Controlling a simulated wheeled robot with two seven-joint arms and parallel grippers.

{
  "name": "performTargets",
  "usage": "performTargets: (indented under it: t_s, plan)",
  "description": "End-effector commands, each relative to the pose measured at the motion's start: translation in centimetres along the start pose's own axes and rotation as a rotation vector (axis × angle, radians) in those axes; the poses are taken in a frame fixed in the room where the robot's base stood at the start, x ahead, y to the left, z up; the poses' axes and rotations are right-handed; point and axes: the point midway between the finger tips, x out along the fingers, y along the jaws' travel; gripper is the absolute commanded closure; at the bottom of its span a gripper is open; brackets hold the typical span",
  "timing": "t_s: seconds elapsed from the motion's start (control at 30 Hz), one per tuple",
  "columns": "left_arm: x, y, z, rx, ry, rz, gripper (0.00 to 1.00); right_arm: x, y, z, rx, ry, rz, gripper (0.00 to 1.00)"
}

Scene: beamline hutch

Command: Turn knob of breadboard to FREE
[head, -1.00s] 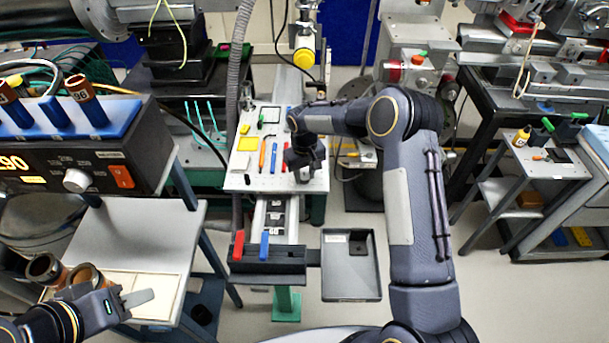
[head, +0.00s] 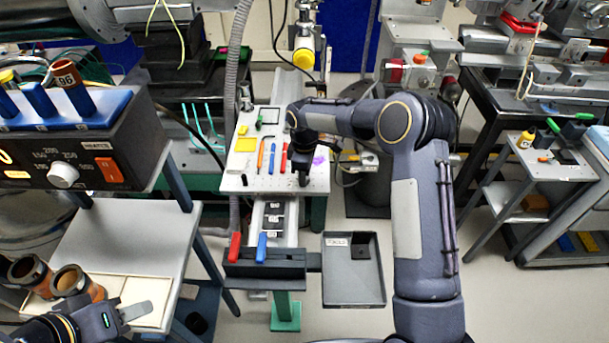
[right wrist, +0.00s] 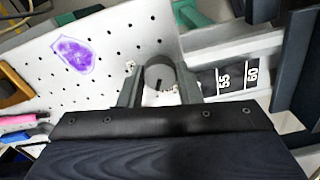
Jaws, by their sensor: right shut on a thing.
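The white perforated breadboard (head: 245,181) lies in the middle of the head view and fills the left of the right wrist view (right wrist: 110,55). A round grey knob (right wrist: 159,74) with a dark mark stands at its edge in the right wrist view. My right gripper (right wrist: 160,88) has one finger on each side of the knob and is shut on it. In the head view, my right gripper (head: 304,180) is at the board's front right corner and hides the knob. No FREE label is readable. My left gripper (head: 136,311) is at lower left, away from the board; its jaw gap is unclear.
Pens and a purple patch (head: 320,161) lie on the breadboard. In front are a rail with number plates, red and blue handles (head: 262,247) and a grey tray (head: 351,285). A heater box (head: 85,160) and a side table with brown cups (head: 75,283) are at left.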

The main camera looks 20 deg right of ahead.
Motion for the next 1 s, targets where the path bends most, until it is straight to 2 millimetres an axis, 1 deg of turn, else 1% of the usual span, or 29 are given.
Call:
performTargets:
  t_s: [0.2, 0.5, 0.7, 1.0]
  plan:
    - [0.28, -0.13, 0.14, 0.0, 0.0, 0.0, 0.64, -0.03, 0.08, -0.02, -0.196, 0.001, 0.002, 0.92]
    - [0.38, -0.17, 0.19, 0.0, 0.0, 0.0, 0.64, -0.06, 0.11, 0.01, -0.403, 0.001, 0.001, 0.92]
    - [0.4, -0.18, 0.21, 0.0, 0.0, 0.0, 0.64, -0.08, 0.12, -0.03, -0.484, 0.002, 0.002, 0.92]
    - [0.41, -0.19, 0.21, 0.0, 0.0, 0.0, 0.64, -0.1, 0.14, -0.05, -0.525, 0.001, 0.002, 0.92]
